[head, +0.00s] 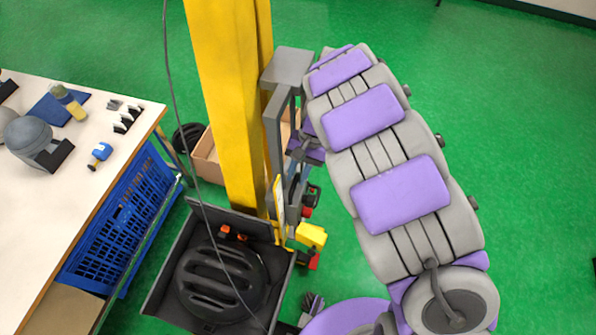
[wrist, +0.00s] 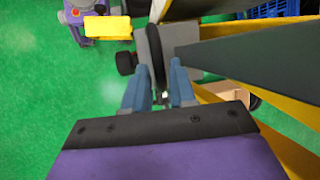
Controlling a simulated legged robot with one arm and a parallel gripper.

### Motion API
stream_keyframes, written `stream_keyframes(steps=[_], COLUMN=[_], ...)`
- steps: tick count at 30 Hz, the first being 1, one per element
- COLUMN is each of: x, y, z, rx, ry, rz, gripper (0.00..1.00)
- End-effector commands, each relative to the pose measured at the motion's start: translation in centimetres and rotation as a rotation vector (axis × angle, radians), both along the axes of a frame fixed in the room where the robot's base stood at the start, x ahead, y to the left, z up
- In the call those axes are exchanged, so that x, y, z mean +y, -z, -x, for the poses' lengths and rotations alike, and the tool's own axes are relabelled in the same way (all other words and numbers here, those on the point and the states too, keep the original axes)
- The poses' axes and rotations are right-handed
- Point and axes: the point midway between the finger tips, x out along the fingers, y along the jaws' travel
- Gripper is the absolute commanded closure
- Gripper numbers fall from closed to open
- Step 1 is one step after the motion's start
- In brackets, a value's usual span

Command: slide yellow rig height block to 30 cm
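The yellow rig is a tall column (head: 228,100); its yellow beams also show in the wrist view (wrist: 290,155). A grey block (wrist: 180,40) with a black knob and an upright black handle (wrist: 156,50) sits beside the rig, and I take it for the height block. My gripper (wrist: 160,68) has its two blue-grey fingers on either side of the handle. The handle nearly fills the gap, but I cannot tell whether the fingers press on it. In the head view my arm hides most of this. I cannot read a height mark.
A yellow part with red pieces (head: 312,235) is low by the column. A black tray (head: 165,285) stands at its foot. A white table (head: 60,190) with tools and a blue crate (head: 118,225) are left. A cable hangs in front. Green floor is clear behind.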

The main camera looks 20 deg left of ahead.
Motion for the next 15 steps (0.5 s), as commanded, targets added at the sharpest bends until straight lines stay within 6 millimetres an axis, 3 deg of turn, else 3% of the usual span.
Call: stream_keyframes(steps=[8,15], x=[-0.07,-0.10], y=[0.06,0.04], z=[0.03,0.02], rx=[-0.002,-0.002], ry=[0.001,0.001], rz=[-0.001,-0.002], gripper=[0.75,0.97])
